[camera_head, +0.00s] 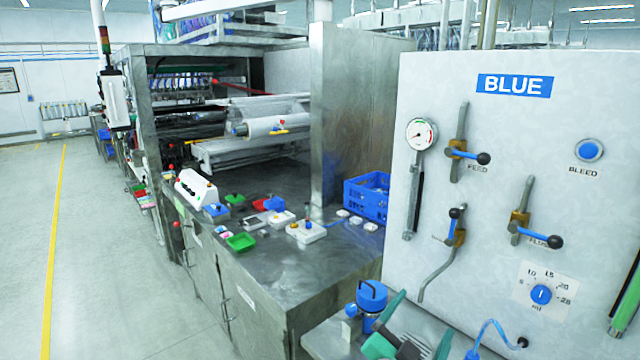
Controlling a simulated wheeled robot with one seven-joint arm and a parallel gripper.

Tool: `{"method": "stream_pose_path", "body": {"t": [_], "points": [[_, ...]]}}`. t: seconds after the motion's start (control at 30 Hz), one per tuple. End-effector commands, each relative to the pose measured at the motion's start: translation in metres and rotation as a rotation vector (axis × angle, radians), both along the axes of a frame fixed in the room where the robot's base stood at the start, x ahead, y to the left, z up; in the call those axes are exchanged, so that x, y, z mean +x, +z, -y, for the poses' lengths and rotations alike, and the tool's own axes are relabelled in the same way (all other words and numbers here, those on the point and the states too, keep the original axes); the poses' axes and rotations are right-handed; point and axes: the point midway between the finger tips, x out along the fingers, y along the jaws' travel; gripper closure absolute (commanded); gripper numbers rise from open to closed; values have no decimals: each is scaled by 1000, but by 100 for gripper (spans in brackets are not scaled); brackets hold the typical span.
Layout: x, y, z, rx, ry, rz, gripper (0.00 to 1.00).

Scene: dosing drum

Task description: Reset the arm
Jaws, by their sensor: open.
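My gripper (424,318) shows at the bottom of the head view, in front of the white panel. Its two green fingers stand apart with a dark part between them. I see nothing held between them. The lower part of my gripper and the rest of my arm are cut off by the bottom edge. A blue-capped container (372,296) stands just left of the gripper on a metal ledge. I cannot tell whether they touch.
The white panel (480,90), marked BLUE, fills the right with blue-handled FEED (483,158) and FLUSH (527,240) valves, a gauge (420,134) and a dial (541,294). A blue hose (488,332) hangs below. A steel bench (290,280) with several small items and a blue crate (367,196) stands left.

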Motion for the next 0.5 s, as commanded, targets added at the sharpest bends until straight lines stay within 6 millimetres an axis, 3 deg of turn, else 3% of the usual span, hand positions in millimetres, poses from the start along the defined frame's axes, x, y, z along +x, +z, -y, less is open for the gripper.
{"method": "stream_pose_path", "body": {"t": [0.03,0.1,0.27,0.5], "points": [[-6,-21,-7,-23,24,-30,12],[-12,-44,-18,-57,63,-60,12],[-33,-93,-44,-127,152,-125,12],[-78,-159,-83,-212,280,-204,12]]}}
